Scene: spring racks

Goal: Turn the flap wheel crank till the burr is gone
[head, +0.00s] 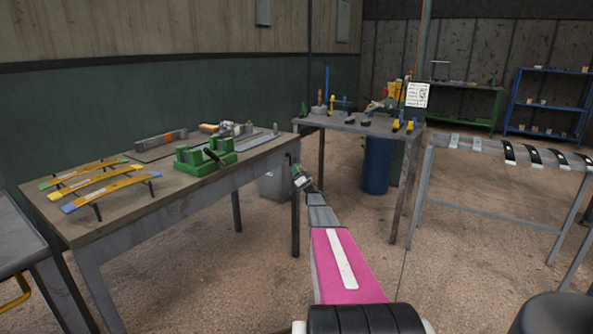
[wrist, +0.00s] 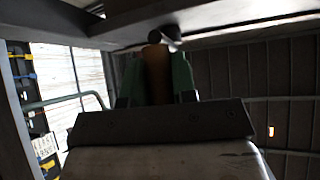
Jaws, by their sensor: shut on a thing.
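My gripper (head: 301,180) is at the right end of the wooden-topped workbench (head: 115,220), just below its top. In the wrist view its two green fingers (wrist: 157,82) are shut on a brown wooden handle (wrist: 155,72), which looks like the crank's handle. A dark round end (wrist: 165,36) shows just beyond the handle, close under a grey beam. The crank arm, the flap wheel and the burr cannot be made out in either view.
A green fixture (head: 205,155) and several coloured spring leaves (head: 98,183) lie on the workbench. A second table (head: 345,124) with tools stands behind, a blue drum (head: 376,165) by it. A grey rack (head: 480,148) stands right. The floor between is clear.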

